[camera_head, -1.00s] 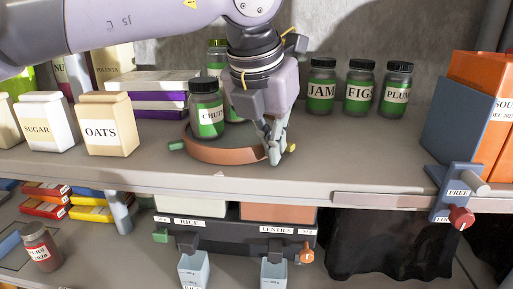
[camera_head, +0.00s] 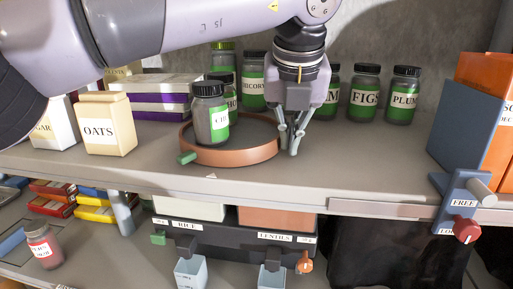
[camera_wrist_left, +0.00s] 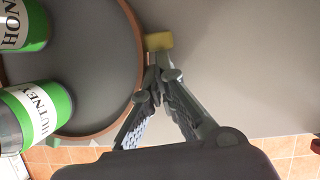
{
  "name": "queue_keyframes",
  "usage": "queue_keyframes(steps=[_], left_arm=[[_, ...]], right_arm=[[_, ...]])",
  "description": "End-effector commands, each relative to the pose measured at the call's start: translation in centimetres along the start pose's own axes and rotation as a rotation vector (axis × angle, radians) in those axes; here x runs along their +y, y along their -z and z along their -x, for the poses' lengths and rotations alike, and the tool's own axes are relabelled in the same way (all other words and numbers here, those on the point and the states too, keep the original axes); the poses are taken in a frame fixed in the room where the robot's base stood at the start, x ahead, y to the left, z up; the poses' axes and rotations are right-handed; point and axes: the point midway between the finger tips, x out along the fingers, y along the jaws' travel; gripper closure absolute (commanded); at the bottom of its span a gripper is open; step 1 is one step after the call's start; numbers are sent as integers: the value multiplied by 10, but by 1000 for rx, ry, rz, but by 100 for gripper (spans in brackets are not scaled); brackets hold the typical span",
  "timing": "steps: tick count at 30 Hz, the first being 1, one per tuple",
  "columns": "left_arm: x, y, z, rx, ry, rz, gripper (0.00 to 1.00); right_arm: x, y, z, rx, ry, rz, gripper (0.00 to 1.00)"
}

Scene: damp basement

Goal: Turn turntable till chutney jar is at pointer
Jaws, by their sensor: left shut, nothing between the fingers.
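The turntable (camera_head: 248,158) is a brown-rimmed round tray on the upper shelf. The chutney jar (camera_head: 210,118), green-labelled with a black lid, stands at its front left, label turned right; it also shows in the left wrist view (camera_wrist_left: 38,112). A honey jar (camera_wrist_left: 22,25) stands behind it. A green knob (camera_head: 187,158) sticks out at the rim's front left, a yellow knob (camera_wrist_left: 159,41) at its right side. A small pale triangle, apparently the pointer (camera_head: 211,176), lies on the shelf before the rim. My left gripper (camera_head: 291,150) is shut and empty beside the right rim, close to the yellow knob; contact is unclear.
Jars of figs (camera_head: 364,92) and plum (camera_head: 403,95) stand right of my left gripper. An oats canister (camera_head: 107,124) and stacked boxes (camera_head: 155,90) stand left. A blue bracket with a red knob (camera_head: 467,232) is at the right. The shelf's front strip is clear.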

Motion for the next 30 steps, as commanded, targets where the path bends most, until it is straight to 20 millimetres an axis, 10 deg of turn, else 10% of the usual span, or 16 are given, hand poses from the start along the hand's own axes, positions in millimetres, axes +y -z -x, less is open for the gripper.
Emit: queue_keyframes(steps=[30], left_arm=[[-9, -40, -16, 1, -51, 127, 100]], right_arm=[[-2, 2, 21, 1, 3, -1, 100]])
